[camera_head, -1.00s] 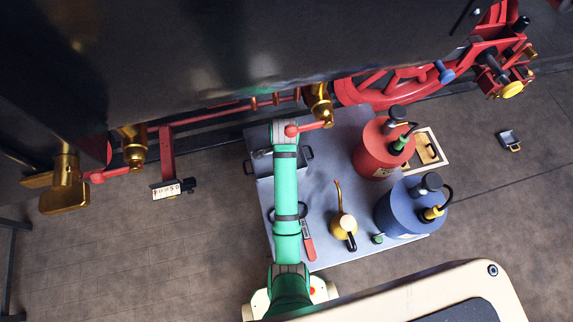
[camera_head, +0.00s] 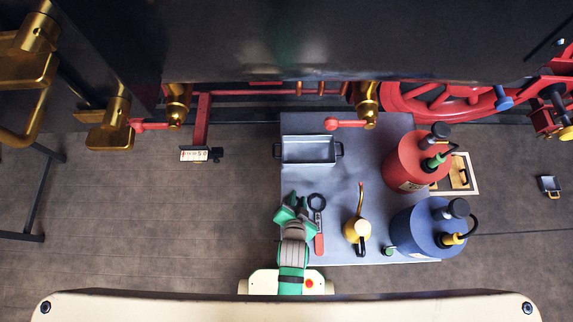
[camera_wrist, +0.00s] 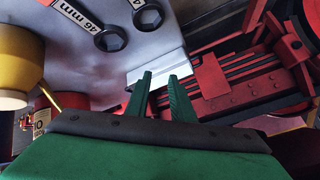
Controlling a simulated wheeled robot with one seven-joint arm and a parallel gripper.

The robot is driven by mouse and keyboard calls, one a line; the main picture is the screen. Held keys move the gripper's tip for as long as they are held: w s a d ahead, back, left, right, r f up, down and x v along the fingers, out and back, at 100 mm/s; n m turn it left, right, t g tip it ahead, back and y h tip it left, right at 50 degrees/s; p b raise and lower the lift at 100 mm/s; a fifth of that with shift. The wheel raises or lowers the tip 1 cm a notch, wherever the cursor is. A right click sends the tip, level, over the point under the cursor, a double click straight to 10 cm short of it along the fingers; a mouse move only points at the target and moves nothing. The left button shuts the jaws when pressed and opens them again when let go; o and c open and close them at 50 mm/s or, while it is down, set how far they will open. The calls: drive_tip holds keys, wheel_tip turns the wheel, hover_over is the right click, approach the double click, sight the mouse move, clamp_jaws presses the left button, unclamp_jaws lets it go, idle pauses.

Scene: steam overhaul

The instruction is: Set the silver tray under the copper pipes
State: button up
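The silver tray (camera_head: 308,149) is a shallow rectangular pan with a dark handle at each end. It sits flat and looks empty on the back left of the grey table (camera_head: 340,190). Reddish copper-coloured pipes (camera_head: 300,88) run along the underside of the dark engine body, behind the table. My gripper (camera_head: 291,198) is near the table's front left edge, in front of the tray and apart from it. In the wrist view its green fingers (camera_wrist: 160,88) are spread with nothing between them.
A wrench (camera_head: 317,215), a yellow oil can (camera_head: 358,229), a red canister (camera_head: 413,162) and a blue canister (camera_head: 424,228) stand or lie on the table. Two brass valves with red levers, left (camera_head: 177,108) and right (camera_head: 368,108), hang from the engine.

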drive_tip(key=s+a+r+n+t, duration=0.1)
drive_tip(key=s+r+n+t, duration=0.1)
drive_tip(key=s+r, duration=0.2)
drive_tip(key=s+a+r+n+t, duration=0.1)
drive_tip(key=s+r+n+t, duration=0.1)
drive_tip(key=r, duration=0.8)
drive_tip(key=s+a+r+n+t+y, duration=0.1)
drive_tip(key=s+r+n+t, duration=0.1)
drive_tip(key=s+r, duration=0.4)
drive_tip(key=shift+s+a+r+n, duration=0.35)
drive_tip(key=shift+a+r+n, duration=0.1)
drive_tip(key=shift+n, duration=0.25)
drive_tip(key=shift+s, duration=0.1)
